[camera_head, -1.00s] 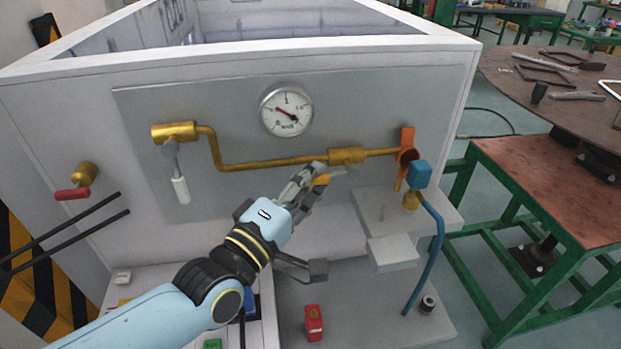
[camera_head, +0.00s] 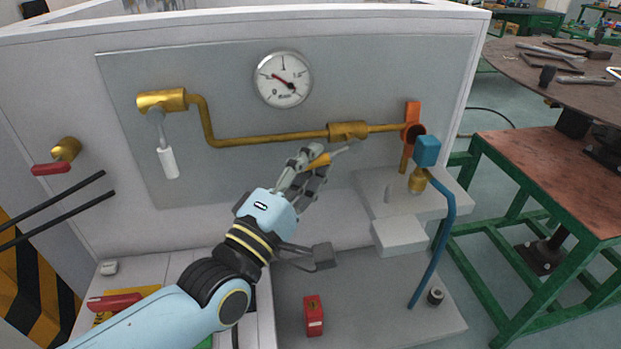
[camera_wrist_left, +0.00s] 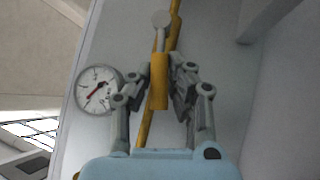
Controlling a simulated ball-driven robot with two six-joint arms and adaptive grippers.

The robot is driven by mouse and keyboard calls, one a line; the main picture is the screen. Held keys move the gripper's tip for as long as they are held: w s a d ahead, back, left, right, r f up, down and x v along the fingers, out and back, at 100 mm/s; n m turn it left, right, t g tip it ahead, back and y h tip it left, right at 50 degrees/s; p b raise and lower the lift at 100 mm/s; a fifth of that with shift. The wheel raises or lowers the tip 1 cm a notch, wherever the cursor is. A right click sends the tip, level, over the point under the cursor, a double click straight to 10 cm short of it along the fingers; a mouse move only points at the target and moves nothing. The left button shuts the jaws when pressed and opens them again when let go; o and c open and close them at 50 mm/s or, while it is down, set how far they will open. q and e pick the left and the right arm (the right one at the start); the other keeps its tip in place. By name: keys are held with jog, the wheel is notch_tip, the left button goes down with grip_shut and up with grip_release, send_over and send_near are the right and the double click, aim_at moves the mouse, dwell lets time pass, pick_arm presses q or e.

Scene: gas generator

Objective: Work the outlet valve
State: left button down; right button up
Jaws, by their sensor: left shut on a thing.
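A brass valve (camera_head: 348,130) sits on the pipe in the right half of the grey panel. A grey rod with a yellow handle (camera_head: 318,161) slants down and left from it. My left gripper (camera_head: 310,165) is shut around this yellow handle, below the pipe. In the left wrist view the yellow handle (camera_wrist_left: 159,82) is between the fingers, with its rod and a round grey end beyond. The fingers partly hide the handle in the head view. My right gripper is in no view.
A pressure gauge (camera_head: 283,79) is above the pipe. A brass valve with a white handle (camera_head: 168,162) is at left. An orange part (camera_head: 412,113) and blue connector (camera_head: 427,151) with hose are at right. A red box (camera_head: 313,315) stands below my gripper.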

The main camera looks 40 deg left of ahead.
pick_arm(q)
jog(key=n+y+b, duration=0.1)
jog(key=n+b, duration=0.1)
jog(key=f+n+t+y+b, duration=0.1)
jog(key=b, duration=0.2)
jog(key=w+f+n+t+y+b, duration=0.1)
jog(key=n+b, duration=0.1)
jog(key=b, duration=0.1)
jog(key=shift+d+f+n+y, duration=0.15)
jog(key=shift+d+n+y, duration=0.15)
jog(key=shift+d+y, duration=0.1)
jog(key=c, duration=1.2)
grip_release()
jog(key=shift+s+a, duration=0.1)
jog(key=shift+s, duration=0.05)
jog(key=shift+c, duration=0.2)
jog(key=shift+f, duration=0.15)
